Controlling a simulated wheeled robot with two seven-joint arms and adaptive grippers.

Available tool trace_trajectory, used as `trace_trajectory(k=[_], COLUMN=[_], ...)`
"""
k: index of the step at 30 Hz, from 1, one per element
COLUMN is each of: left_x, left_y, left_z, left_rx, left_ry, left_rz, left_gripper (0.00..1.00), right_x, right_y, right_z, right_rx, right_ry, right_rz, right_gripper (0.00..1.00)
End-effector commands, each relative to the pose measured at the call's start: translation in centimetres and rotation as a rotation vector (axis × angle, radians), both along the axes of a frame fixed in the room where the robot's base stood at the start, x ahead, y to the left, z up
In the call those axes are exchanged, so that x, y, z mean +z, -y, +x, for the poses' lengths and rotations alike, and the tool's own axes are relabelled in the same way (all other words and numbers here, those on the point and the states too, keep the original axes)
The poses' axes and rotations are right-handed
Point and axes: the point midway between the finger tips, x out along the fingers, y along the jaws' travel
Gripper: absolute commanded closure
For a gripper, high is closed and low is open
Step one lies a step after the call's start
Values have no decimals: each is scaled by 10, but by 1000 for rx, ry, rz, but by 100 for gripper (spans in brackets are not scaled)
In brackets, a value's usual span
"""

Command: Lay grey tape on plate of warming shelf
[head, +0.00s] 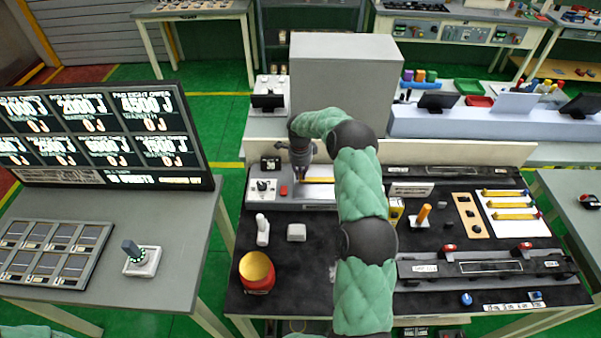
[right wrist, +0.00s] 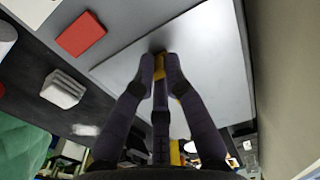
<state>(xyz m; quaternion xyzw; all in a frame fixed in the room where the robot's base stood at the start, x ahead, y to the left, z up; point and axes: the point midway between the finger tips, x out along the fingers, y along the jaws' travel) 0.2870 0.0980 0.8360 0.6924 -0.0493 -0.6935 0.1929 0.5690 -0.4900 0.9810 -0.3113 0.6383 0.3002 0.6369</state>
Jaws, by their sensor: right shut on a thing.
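The warming shelf (head: 262,198) is a grey unit with a red button and a dial, at the back left of the dark bench. Its pale plate (right wrist: 205,45) fills much of the right wrist view. My right gripper (head: 301,170) points down over the plate. It also shows in the right wrist view (right wrist: 161,62), shut on the tape (right wrist: 160,72), of which only narrow yellow parts show between the dark fingers. No grey on it can be made out. A yellow strip (head: 320,181) shows beside the gripper in the head view. Whether the tape touches the plate is unclear. My left gripper is out of view.
A white board (head: 522,226) with several yellow strips lies at the right. A long dark fixture (head: 485,268) with red clips lies at front right. A grey block (head: 296,232) and a red-and-yellow tub (head: 257,272) stand in front of the shelf. A large grey box (head: 345,85) stands behind.

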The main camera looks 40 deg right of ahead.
Motion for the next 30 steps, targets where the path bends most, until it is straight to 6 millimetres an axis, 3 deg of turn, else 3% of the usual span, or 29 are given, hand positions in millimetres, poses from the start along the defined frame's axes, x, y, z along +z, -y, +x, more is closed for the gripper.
trace_trajectory(k=[11,12,15,25,30], left_x=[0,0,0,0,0], left_y=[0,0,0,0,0], left_z=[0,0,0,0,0], left_rx=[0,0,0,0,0], left_ry=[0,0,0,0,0], left_rz=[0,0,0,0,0], left_gripper=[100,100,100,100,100], right_x=[1,1,0,2,17], right_y=[0,0,0,0,0], right_z=[0,0,0,0,1], right_rx=[0,0,0,0,0], right_ry=[0,0,0,0,3], right_rz=[0,0,0,0,-1], right_gripper=[100,82,60,60,60])
